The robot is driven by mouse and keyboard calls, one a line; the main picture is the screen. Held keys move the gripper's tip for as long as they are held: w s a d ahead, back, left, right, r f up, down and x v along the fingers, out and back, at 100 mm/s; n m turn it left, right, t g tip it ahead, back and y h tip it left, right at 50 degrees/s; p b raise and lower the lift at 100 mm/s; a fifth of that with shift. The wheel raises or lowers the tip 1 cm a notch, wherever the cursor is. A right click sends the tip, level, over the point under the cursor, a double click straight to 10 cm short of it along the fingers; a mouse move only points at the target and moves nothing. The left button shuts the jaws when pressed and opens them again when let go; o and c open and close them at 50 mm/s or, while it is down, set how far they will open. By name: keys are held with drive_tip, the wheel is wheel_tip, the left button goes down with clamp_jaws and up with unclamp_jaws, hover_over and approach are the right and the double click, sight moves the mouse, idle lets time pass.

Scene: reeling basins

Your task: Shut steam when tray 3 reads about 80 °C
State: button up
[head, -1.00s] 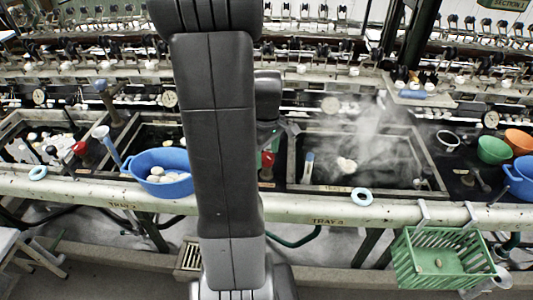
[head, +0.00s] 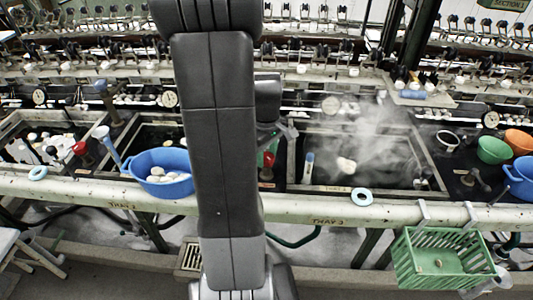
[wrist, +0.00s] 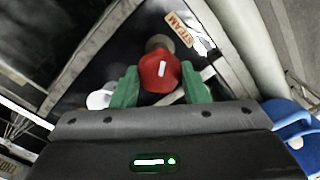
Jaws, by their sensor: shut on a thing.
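A red valve knob (wrist: 160,73) with a white mark sits between the green fingers of my gripper (wrist: 160,87) in the wrist view, and the gripper is shut on it. A tag reading STEAM (wrist: 182,29) lies beside the knob's stem. In the head view the red knob (head: 268,160) shows just right of my arm, left of the tray 3 basin (head: 424,150). Steam rises from this basin, and a pale lump floats in its dark water. A round dial (head: 331,105) stands behind it; its reading is too small to tell. My arm hides part of the scene.
A green crate (head: 440,258) hangs from the rail at right. Green and orange bowls stand at the far right. Another red knob (head: 80,148) is at left.

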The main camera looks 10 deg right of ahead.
sight(267, 156)
drive_tip(key=m, duration=0.3)
drive_tip(key=shift+m, duration=2.3)
drive_tip(key=o, duration=1)
drive_tip(key=shift+c, duration=0.2)
wheel_tip(267, 156, up, 14)
drive_tip(key=shift+f, duration=0.1)
